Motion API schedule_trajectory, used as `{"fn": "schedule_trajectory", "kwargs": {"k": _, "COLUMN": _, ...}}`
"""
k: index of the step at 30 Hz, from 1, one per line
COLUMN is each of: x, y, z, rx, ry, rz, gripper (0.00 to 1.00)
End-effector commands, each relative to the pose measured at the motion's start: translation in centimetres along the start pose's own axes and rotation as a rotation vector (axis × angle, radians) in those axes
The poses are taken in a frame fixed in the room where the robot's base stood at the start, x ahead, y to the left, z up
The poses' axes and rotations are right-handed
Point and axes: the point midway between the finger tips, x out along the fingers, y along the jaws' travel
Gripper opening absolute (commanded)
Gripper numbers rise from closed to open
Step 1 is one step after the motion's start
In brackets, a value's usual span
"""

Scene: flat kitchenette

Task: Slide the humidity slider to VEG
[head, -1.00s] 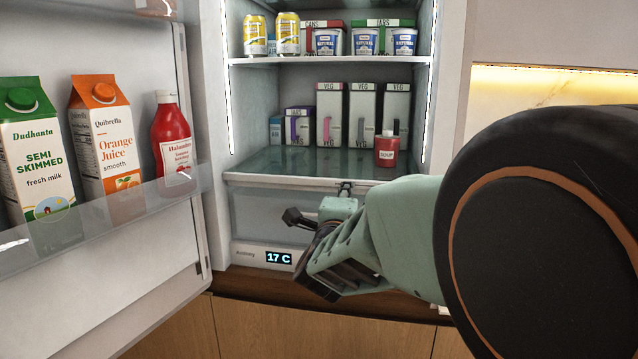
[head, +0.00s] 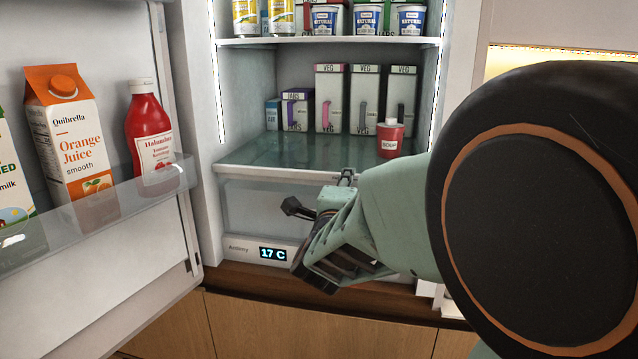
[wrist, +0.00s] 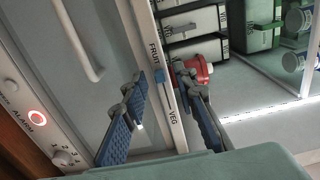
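The humidity slider's strip (wrist: 166,88) shows in the wrist view along the front edge above the clear drawer, with FRUIT at its upper end and VEG at its lower end. My gripper (wrist: 165,88) is open, with one finger on the drawer side of the strip and one on the shelf side. Whether either finger touches the knob is unclear. In the head view my gripper (head: 318,194) is in front of the drawer (head: 255,208), and the strip's labels are not readable.
Several VEG boxes (head: 329,100) stand further back. The open fridge door (head: 115,275) with juice and ketchup is at left. A 17 C display (head: 273,254) sits below the drawer.

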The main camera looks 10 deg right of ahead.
Motion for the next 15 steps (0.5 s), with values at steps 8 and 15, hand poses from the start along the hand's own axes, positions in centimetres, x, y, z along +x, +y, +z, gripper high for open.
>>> {"fn": "schedule_trajectory", "kwargs": {"k": 8, "x": 0.0, "y": 0.02, "z": 0.0, "rx": 0.0, "ry": 0.0, "rz": 0.0, "gripper": 0.14}}
{"fn": "schedule_trajectory", "kwargs": {"k": 15, "x": 0.0, "y": 0.02, "z": 0.0, "rx": 0.0, "ry": 0.0, "rz": 0.0, "gripper": 0.0}}
